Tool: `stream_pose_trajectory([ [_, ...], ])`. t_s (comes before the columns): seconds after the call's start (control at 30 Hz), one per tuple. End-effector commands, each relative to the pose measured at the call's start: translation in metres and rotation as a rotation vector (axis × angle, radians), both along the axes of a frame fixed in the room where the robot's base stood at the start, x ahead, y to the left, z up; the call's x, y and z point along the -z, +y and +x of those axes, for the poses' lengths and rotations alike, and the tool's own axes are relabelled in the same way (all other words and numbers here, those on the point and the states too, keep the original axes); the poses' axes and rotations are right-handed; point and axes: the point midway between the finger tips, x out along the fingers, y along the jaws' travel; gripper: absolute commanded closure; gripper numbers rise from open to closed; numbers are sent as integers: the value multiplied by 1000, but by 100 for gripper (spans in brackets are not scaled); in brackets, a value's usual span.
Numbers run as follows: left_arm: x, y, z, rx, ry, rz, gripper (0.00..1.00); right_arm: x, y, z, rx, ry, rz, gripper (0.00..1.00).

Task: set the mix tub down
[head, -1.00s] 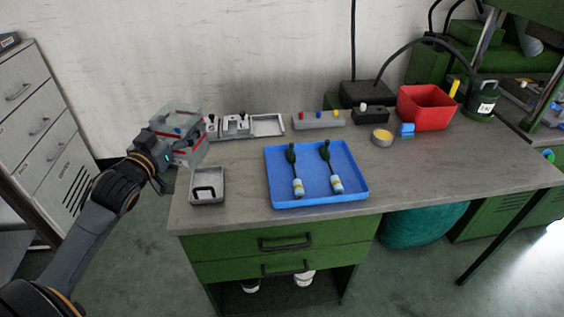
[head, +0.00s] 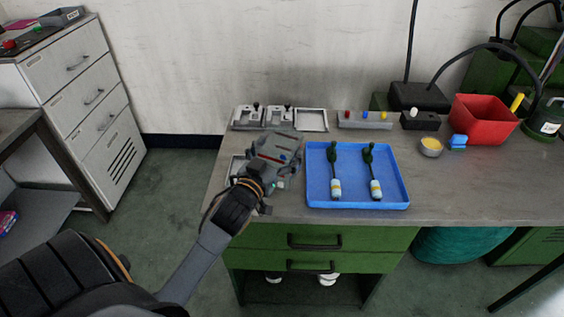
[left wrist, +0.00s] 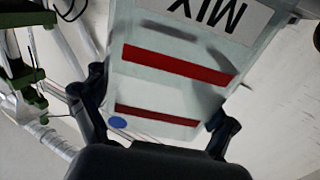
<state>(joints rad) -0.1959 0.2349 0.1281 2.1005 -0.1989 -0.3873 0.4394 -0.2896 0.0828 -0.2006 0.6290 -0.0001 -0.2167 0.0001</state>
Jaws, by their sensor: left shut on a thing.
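The mix tub (head: 276,150) is a pale grey box with red stripes. In the left wrist view the tub (left wrist: 180,70) fills the middle, its MIX label upside down. My left gripper (head: 262,178) is shut on it, with a dark finger at each side in the left wrist view (left wrist: 153,115). In the head view the tub is over the left part of the grey workbench (head: 460,190), left of the blue tray. I cannot tell whether it touches the bench. My right gripper is not in view.
A small grey tray (head: 236,166) is partly hidden behind the tub and gripper. The blue tray (head: 400,200) holds two dark green-and-white tools. Mould plates (head: 312,120) and a button strip (head: 364,121) line the back; a red bin (head: 483,118) stands right. Bare bench lies right of the blue tray.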

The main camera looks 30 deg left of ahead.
Motion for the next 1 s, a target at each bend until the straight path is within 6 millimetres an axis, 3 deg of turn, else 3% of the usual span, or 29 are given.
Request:
stream_pose_trajectory([
  [0.1, 12, -9, 2, 1, 1, -3, 47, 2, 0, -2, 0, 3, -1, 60],
  [0.3, 38, -9, 1, 0, 2, 0, 47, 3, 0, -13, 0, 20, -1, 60],
  [0.67, 42, -9, 1, 1, 0, 0, 47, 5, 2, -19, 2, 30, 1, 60],
  [0.7, 43, -9, 1, 1, 1, 0, 12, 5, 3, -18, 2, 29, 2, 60],
  [0.77, 42, -9, 1, 1, 1, 0, 0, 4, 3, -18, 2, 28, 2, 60],
  [1.0, 42, -9, 1, 1, 1, 0, 0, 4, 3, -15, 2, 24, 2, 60],
])
